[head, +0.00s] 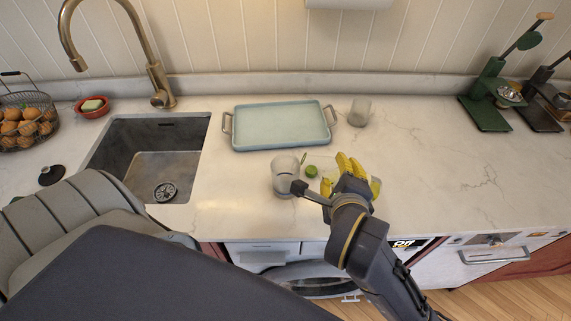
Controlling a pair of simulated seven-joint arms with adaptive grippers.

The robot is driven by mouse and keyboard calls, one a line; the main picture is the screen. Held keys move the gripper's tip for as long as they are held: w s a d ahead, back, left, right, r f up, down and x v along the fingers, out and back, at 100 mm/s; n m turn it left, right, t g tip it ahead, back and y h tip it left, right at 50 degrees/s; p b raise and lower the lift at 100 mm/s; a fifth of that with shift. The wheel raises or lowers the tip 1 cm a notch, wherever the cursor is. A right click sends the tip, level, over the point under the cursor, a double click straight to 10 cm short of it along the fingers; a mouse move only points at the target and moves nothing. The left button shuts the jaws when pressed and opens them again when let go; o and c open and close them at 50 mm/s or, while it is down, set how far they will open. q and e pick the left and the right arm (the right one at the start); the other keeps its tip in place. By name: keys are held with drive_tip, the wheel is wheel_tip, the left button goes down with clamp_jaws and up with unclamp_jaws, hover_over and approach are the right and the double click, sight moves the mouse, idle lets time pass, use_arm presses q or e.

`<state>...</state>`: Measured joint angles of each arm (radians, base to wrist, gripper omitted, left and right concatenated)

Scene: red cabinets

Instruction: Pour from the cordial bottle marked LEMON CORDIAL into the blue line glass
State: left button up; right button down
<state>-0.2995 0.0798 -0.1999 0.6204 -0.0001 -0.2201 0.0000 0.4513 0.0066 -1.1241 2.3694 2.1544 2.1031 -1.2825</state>
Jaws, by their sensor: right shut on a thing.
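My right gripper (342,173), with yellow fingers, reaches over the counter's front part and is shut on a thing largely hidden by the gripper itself. A pale, see-through piece with a yellow tint (376,187) shows beside the fingers. It looks like part of a bottle, but no label can be read. A clear glass (286,174) stands just left of the gripper, near the counter's front edge. Another clear glass (360,111) stands farther back, right of the tray. I cannot make out a blue line on either glass. My left gripper is out of view.
A small round green thing (312,172) is between the near glass and the gripper. A pale blue tray (240,142) lies behind. The sink (110,147), egg basket (26,122) and red soap dish (92,107) are left. Green apparatus (486,112) stands right.

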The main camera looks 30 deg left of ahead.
sight(338, 166)
drive_tip(key=shift+s+a+r+n+h, duration=0.1)
drive_tip(key=shift+a+r+n+h, duration=0.15)
drive_tip(key=shift+r, duration=0.25)
drive_tip(key=shift+a+r+n+h, duration=0.15)
drive_tip(key=shift+r+n, duration=0.1)
drive_tip(key=shift+r, duration=0.2)
drive_tip(key=shift+r+n+h, duration=0.4)
drive_tip(key=shift+r, duration=0.15)
drive_tip(key=shift+d, duration=0.15)
drive_tip(key=shift+r, duration=0.25)
drive_tip(key=shift+d, duration=0.25)
drive_tip(key=shift+p, duration=0.85)
idle(3.2)
drive_tip(key=shift+f+m+y, duration=0.3)
drive_tip(key=shift+f, duration=0.55)
drive_tip(key=shift+d+f+m+y, duration=0.3)
drive_tip(key=shift+f+m+y, duration=0.1)
drive_tip(key=shift+f, duration=0.15)
idle(0.4)
